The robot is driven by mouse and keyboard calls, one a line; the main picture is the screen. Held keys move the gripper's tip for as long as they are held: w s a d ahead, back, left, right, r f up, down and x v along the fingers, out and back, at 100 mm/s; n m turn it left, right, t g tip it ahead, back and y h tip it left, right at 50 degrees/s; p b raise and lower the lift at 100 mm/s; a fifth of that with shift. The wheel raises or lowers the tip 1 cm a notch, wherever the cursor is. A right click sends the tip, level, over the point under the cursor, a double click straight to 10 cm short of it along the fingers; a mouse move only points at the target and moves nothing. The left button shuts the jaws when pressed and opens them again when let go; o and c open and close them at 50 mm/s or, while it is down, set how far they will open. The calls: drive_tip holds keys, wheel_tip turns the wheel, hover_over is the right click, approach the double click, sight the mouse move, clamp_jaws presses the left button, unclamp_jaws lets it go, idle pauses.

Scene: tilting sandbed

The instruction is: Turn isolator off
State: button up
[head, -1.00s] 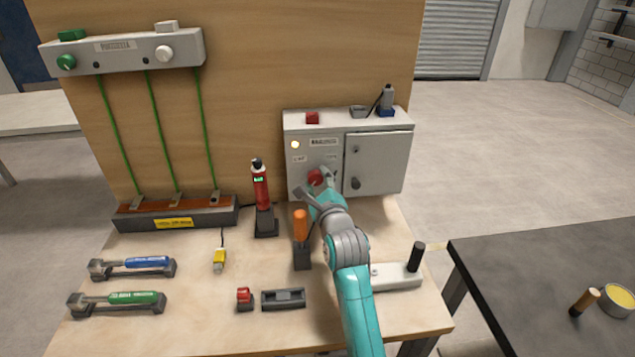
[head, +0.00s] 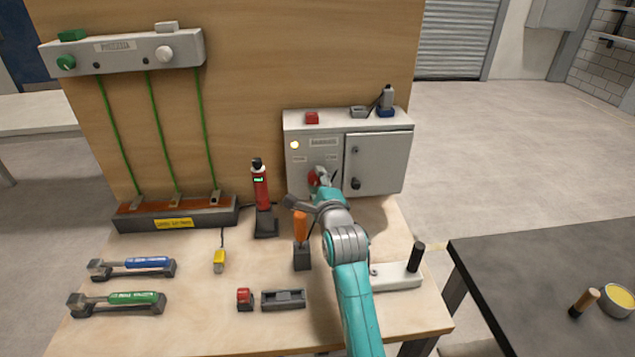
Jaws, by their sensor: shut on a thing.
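The isolator is a red rotary handle (head: 313,178) on the left front of a grey electrical cabinet (head: 378,165) at the back of the bench. My gripper (head: 319,177) is at the handle, shut on it, with its fingers partly hiding it. The handle's exact angle is hard to read behind the fingers. A pale round lamp (head: 295,145) shows on the cabinet front above the handle. Small labels beside it are too blurred to read.
An orange-handled tool (head: 301,226) stands in a holder left of my arm. A red cylinder tool (head: 260,185) stands behind it. A white block with a black knob (head: 400,275) lies right of my arm. Blue (head: 147,262) and green (head: 130,298) handled tools lie left.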

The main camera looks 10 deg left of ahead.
drive_tip(key=n, duration=0.4)
drive_tip(key=shift+a+h, duration=0.1)
drive_tip(key=shift+h, duration=0.3)
drive_tip(key=shift+n+h, duration=0.3)
drive_tip(key=shift+n, duration=1.9)
drive_tip(key=o, duration=1.1)
drive_tip(key=shift+o, duration=0.2)
drive_tip(key=shift+s, duration=0.1)
drive_tip(key=v, duration=1.2)
drive_tip(key=shift+r, duration=0.2)
